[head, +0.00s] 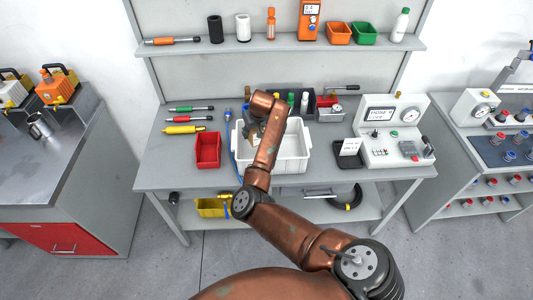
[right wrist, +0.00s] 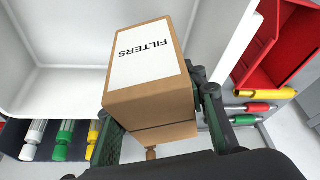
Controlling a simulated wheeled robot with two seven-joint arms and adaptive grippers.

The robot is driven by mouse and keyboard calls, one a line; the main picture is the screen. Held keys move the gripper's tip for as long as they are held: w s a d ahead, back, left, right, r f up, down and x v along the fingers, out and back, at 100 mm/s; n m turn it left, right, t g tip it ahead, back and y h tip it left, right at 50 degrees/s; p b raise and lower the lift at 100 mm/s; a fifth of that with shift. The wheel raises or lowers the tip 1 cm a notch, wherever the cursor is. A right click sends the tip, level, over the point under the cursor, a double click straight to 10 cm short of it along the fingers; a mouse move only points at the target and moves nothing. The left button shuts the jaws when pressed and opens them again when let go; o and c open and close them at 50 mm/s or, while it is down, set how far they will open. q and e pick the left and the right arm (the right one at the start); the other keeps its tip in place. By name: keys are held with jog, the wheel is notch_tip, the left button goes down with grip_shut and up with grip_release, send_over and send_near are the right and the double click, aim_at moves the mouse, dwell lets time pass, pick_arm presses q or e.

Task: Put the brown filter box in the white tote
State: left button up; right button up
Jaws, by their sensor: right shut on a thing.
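The brown filter box (right wrist: 152,105) has a white label reading FILTERS. It is held between the two green-black fingers of my right gripper (right wrist: 158,125) in the right wrist view. The white tote (head: 292,166) stands on the middle of the grey workbench in the head view. My right gripper (head: 254,131) is over the tote's left part, where the arm hides much of it and the box. In the right wrist view the tote's white inside (right wrist: 60,90) lies beyond the box. I cannot tell whether the box touches the tote's floor. My left gripper is not in view.
A red bin (head: 208,150) stands left of the tote, with screwdriver-like tools (head: 185,129) behind it. A dark bin with several bottles (head: 290,99) is behind the tote. A black tray (head: 347,158) and a gauge panel (head: 393,130) stand to its right.

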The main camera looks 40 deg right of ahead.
aim_at(254, 133)
notch_tip(254, 133, down, 10)
jog(key=shift+r, duration=0.2)
dwell(0.3)
jog(key=shift+f, duration=0.15)
jog(key=o, duration=1.2)
jog(key=shift+o, duration=0.2)
jog(key=shift+r, duration=0.3)
jog(key=v, duration=1.1)
jog(key=shift+s+r, duration=0.15)
jog(key=shift+r, duration=0.2)
jog(key=shift+p, duration=0.3)
